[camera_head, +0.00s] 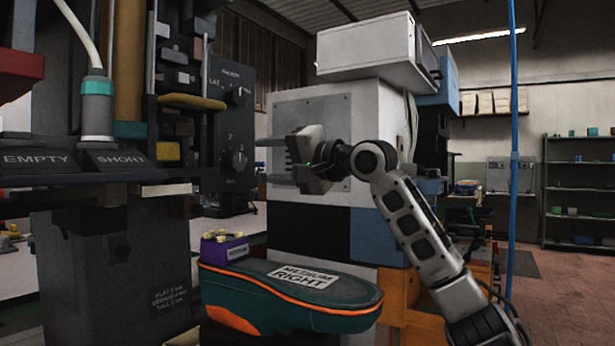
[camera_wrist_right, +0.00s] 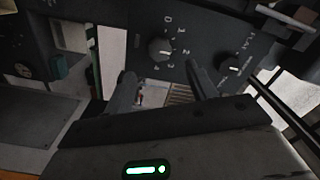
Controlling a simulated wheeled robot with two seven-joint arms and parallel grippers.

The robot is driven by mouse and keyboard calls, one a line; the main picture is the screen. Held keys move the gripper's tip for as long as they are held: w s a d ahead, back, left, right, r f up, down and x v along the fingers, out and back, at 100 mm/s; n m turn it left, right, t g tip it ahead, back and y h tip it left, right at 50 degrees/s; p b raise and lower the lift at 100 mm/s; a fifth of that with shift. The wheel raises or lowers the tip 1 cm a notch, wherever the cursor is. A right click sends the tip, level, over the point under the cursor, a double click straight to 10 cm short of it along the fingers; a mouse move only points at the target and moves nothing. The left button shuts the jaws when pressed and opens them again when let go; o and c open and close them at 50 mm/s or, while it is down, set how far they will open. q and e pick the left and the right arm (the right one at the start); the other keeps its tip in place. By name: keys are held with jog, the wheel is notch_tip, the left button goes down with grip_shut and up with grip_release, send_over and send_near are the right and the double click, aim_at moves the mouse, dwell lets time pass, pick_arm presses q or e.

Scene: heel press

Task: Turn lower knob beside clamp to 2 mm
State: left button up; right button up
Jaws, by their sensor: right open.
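The dark control panel (camera_head: 225,125) carries two round black knobs. My right gripper (camera_head: 268,160) is open and empty, right of the lower knob and facing the panel. In the wrist view its fingers (camera_wrist_right: 160,72) lie either side of the numbered knob's line, apparently short of it. My left gripper is not in view.
A green shoe (camera_head: 340,315) with orange trim, labelled MEDIUM RIGHT, lies below the gripper. A purple box (camera_head: 225,250) stands behind its left end. The press frame (camera_head: 110,270) stands at left, a white cabinet (camera_head: 350,105) behind my gripper. A blue pole (camera_head: 513,120) rises at right.

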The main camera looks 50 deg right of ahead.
jog(key=s+b, duration=0.3)
jog(key=s, duration=0.5)
jog(key=shift+s+d+b, duration=0.2)
jog(key=shift+d+b, duration=0.1)
jog(key=shift+d, duration=0.05)
